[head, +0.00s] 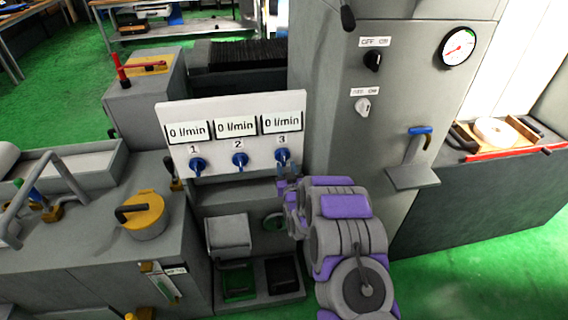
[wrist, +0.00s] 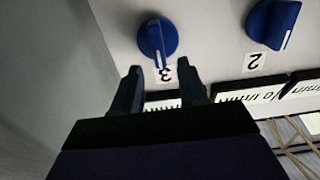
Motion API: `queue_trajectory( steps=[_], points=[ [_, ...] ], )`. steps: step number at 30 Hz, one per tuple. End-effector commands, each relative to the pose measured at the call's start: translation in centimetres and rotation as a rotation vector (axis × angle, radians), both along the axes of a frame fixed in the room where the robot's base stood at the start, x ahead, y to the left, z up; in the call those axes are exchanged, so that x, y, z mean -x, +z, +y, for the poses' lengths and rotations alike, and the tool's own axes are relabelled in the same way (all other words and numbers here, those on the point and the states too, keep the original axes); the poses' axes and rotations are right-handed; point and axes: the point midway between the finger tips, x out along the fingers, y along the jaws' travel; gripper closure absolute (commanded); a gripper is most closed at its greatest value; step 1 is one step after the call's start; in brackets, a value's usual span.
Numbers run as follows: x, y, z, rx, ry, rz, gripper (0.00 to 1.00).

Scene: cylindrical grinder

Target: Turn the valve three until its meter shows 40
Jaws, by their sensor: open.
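The white panel (head: 230,105) carries three meters above three blue knobs labelled 1, 2 and 3. The meter of valve three (head: 282,122) reads 0 l/min. The blue knob of valve three (head: 283,156) is on the right of the panel; it also shows in the wrist view (wrist: 158,38), which sees the panel upside down. My gripper (head: 288,182) is just below this knob in the head view. In the wrist view my gripper (wrist: 160,68) is open and empty, its fingertips short of the knob, over the label 3.
The knobs of valve two (head: 240,160) and valve one (head: 197,164) sit to the left; valve two's knob also shows in the wrist view (wrist: 273,24). A grey cabinet (head: 395,95) with switches and a gauge stands right of the panel.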

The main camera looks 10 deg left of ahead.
Motion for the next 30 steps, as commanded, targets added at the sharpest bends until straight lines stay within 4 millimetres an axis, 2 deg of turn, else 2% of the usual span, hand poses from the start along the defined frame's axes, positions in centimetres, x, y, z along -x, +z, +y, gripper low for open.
queue_trajectory(
  steps=[3, 9, 23, 30],
  points=[
    [-1.5, -0.1, 0.5, -0.001, 0.000, -0.003, 0.57],
    [-3.3, -0.2, 1.0, 0.000, 0.000, 0.000, 0.57],
    [-4.2, -0.1, 1.2, 0.001, 0.000, 0.002, 0.57],
    [-4.2, -0.1, 1.3, 0.001, 0.000, 0.002, 0.78]
  ],
)
